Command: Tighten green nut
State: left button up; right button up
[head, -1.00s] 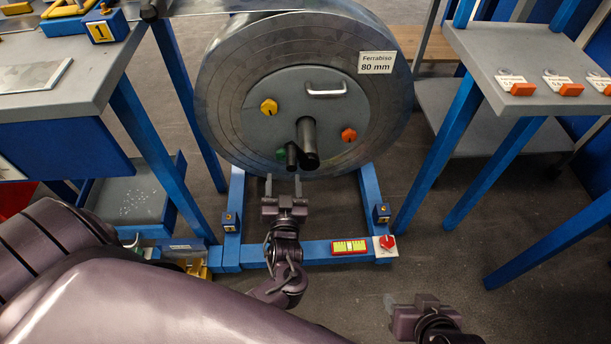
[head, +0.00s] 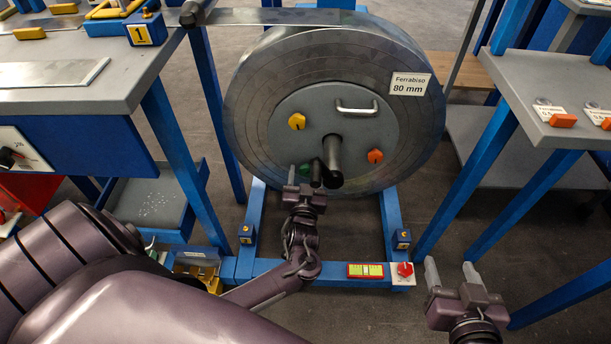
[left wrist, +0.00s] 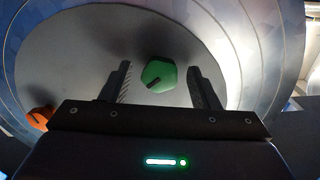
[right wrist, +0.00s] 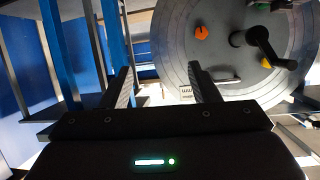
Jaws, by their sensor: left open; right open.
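The green nut (head: 305,169) is on the lower left of the reel's grey hub disc (head: 370,137), partly hidden by my left gripper (head: 303,178). In the left wrist view the green nut (left wrist: 160,73) shows between the two open fingers, apart from both, with a dark mark on its face. My left gripper is open in front of it, close to the hub. My right gripper (head: 450,270) is open and empty, at the lower right in front of the reel stand, away from the nut.
A dark shaft (head: 333,155) with a crank sticks out just right of the green nut. A yellow nut (head: 297,121), an orange nut (head: 375,156) and a metal handle (head: 357,108) are on the disc. Workbenches flank the reel; the blue stand (head: 255,215) is below.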

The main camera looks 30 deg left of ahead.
pick_arm(q)
jog(key=c, duration=1)
jog(key=shift+o, duration=0.2)
